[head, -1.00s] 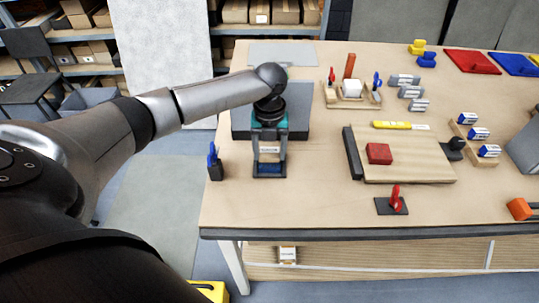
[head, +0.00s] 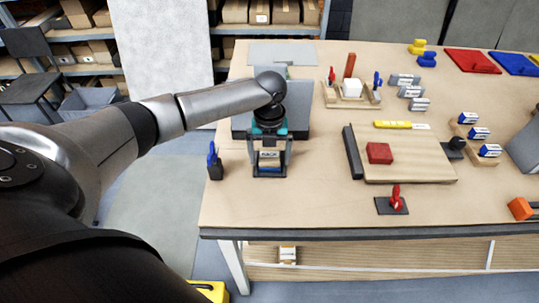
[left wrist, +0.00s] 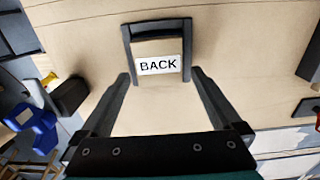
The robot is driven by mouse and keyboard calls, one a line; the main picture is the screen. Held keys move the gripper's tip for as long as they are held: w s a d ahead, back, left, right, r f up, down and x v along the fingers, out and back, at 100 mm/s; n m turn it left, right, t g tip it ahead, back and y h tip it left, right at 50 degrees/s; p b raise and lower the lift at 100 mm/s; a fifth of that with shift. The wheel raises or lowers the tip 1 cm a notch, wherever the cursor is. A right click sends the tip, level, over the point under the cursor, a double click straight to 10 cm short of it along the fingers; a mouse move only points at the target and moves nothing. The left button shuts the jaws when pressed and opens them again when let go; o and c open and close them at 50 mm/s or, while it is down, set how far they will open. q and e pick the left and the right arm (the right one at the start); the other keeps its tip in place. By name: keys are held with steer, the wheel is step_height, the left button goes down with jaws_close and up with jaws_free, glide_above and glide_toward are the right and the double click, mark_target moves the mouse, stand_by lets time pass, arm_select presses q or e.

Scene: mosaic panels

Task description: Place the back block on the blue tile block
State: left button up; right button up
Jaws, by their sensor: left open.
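The back block (left wrist: 158,66) is tan with a white "BACK" label and sits within a dark frame in the left wrist view. It shows in the head view (head: 269,156) at the table's front left, between my gripper's fingers. My left gripper (head: 270,170) points down over it with the fingers apart. In the left wrist view the gripper (left wrist: 160,77) is open, with its tips on either side of the block's near part. A little dark blue shows below the label in the head view. I cannot tell whether this is the blue tile block. My right gripper is not in view.
A small stand with a blue clip (head: 214,162) is close on the left. A red block (head: 379,153) lies on a wooden board (head: 420,168) to the right. A red clip stand (head: 393,205) is at the front. Bare tabletop (head: 310,200) lies between.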

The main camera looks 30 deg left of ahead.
mark_target(270, 160)
arm_select(q)
step_height(270, 160, up, 12)
steer(key=shift+r, duration=0.2)
stand_by(1.4)
